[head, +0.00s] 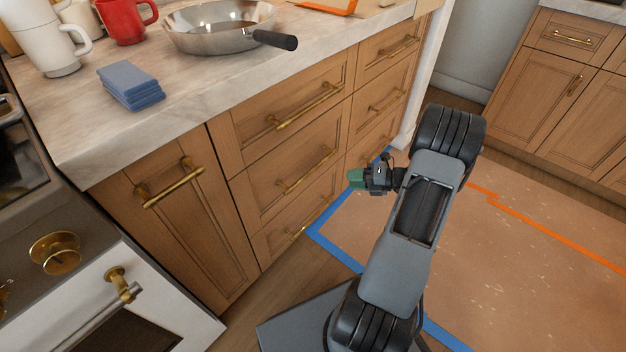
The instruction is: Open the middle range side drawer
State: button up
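The wooden island has two stacks of drawers with brass bar handles. In the stack closer to the range, the middle drawer (262,191) is shut, its front flush with its neighbours. Its brass handle (306,171) runs across the front. The top drawer (255,119) above and the bottom drawer (275,236) below are also shut. My gripper (353,178) has green tips and points left toward the drawer fronts, to the right of the middle handle. It appears apart from the handle and holds nothing that I can see. Its finger gap is too small to make out.
The range (150,285) stands at lower left, beside a cabinet door (175,235). The marble counter (195,95) holds a pan (215,40), blue cloths (130,85) and mugs. More cabinets (540,110) stand at upper right.

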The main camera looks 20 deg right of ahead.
aim_at(314, 168)
jog(key=shift+w+a+f+m+t+b, duration=0.25)
jog(key=shift+w+a+m+b, duration=0.55)
jog(key=shift+w+a, duration=0.85)
jog(key=shift+w+a+f+m+t+b, duration=0.2)
jog(key=shift+w+a+m+b, duration=0.25)
jog(key=shift+w+a+b, duration=0.85)
jog(key=shift+w+a+f+m+t+b, duration=0.25)
jog(key=shift+w+a+m+b, duration=0.35)
jog(key=shift+w+a, duration=1.35)
jog(key=shift+w+d+r, duration=0.1)
jog(key=shift+w+d, duration=0.15)
jog(key=shift+d, duration=0.05)
grip_shut()
